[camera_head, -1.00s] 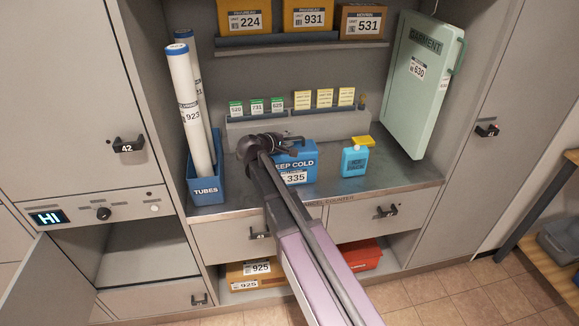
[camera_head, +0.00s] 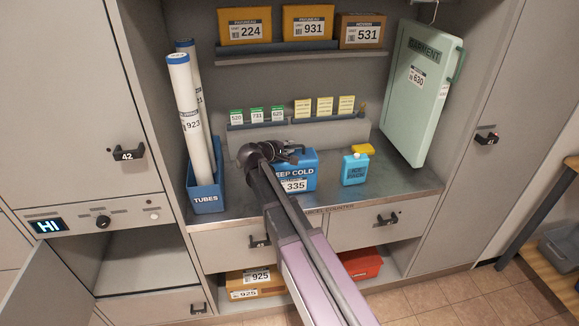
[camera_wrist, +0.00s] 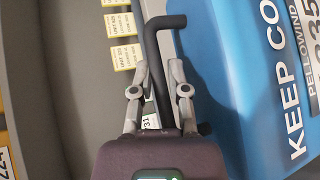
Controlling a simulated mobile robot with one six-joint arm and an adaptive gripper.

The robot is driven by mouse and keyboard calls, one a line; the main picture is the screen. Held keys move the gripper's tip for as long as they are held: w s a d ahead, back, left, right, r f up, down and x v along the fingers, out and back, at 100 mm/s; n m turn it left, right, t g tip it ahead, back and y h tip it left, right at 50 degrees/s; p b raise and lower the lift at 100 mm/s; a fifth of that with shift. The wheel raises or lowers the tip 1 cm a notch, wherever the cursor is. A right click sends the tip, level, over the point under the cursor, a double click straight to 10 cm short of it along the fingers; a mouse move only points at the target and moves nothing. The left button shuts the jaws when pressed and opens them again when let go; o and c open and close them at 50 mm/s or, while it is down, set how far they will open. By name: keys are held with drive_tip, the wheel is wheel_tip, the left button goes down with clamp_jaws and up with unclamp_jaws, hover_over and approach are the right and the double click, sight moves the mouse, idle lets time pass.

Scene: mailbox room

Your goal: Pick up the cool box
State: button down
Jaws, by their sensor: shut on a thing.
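The cool box (camera_head: 297,172) is a blue box marked KEEP COLD and 335, upright at the counter, partly hidden by my arm. I cannot tell whether its bottom touches the counter. My gripper (camera_head: 290,152) is at its top left edge. In the wrist view the cool box (camera_wrist: 240,75) fills the right side, and my gripper (camera_wrist: 158,95) has its two fingers on either side of the box's dark bent handle bar (camera_wrist: 153,55), shut on it.
A blue ice pack (camera_head: 354,170) stands right of the box, with a yellow item (camera_head: 362,150) behind it. A blue tube bin (camera_head: 206,199) stands left. Small cards (camera_head: 303,108) line a ledge behind. A green garment case (camera_head: 415,95) hangs at right.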

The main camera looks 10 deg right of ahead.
drive_tip(key=shift+r, duration=0.25)
drive_tip(key=shift+r+p, duration=1.5)
drive_tip(key=shift+p, duration=0.3)
drive_tip(key=s+a+r+p, duration=0.1)
drive_tip(key=s+a, duration=0.9)
drive_tip(key=s, duration=0.2)
drive_tip(key=shift+s+r, duration=0.15)
drive_tip(key=shift+r, duration=0.1)
drive_tip(key=shift+a, duration=0.1)
